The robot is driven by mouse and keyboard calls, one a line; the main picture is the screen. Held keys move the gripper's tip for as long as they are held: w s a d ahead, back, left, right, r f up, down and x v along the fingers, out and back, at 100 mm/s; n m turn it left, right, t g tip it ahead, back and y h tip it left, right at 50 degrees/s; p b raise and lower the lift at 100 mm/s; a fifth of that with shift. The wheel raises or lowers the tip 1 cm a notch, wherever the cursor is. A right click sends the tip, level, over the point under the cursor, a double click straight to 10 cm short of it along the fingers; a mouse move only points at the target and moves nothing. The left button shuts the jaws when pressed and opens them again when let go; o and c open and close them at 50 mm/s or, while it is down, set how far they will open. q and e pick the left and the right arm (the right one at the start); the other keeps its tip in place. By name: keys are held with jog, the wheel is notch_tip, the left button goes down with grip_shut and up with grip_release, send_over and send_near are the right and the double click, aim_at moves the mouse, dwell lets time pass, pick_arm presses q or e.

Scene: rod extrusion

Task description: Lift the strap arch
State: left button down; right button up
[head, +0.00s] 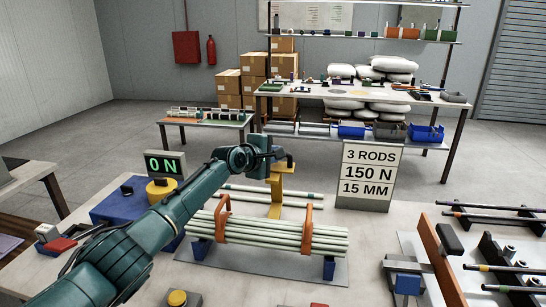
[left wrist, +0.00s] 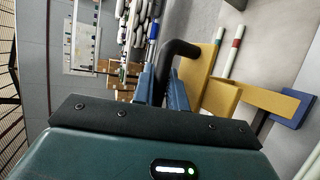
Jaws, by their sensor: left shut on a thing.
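A yellow arch-like piece (head: 275,195) stands just behind the rod bundle; I take it as the strap arch. My left gripper (head: 271,163) is at its top. In the left wrist view my left gripper (left wrist: 164,82) is shut on the black curved handle (left wrist: 182,48) beside the yellow piece (left wrist: 208,72). A bundle of pale green rods (head: 265,232) lies on two blue supports, with an orange strap (head: 222,208) near its left end and another orange strap (head: 307,228) near its right end. I cannot tell whether the yellow piece touches the table. My right gripper is not in view.
Loose rods (head: 300,197) lie behind the bundle. A sign (head: 368,175) reads 3 RODS, 150 N, 15 MM. A display (head: 164,164) at left reads 0 N. A rack with dark rods (head: 490,225) and an orange bar (head: 440,262) stand at right.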

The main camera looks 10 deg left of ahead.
pick_arm(q)
jog(key=shift+a+r, duration=0.1)
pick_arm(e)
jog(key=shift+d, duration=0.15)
pick_arm(q)
jog(key=c, duration=1.4)
grip_release()
jog(key=shift+w, duration=0.1)
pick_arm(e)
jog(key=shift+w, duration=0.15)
pick_arm(q)
jog(key=shift+p+v, duration=0.55)
jog(key=shift+v, duration=0.2)
jog(key=v, duration=1.1)
jog(key=shift+s+a+p, duration=0.15)
jog(key=shift+s+p, duration=0.15)
jog(key=shift+s, duration=0.05)
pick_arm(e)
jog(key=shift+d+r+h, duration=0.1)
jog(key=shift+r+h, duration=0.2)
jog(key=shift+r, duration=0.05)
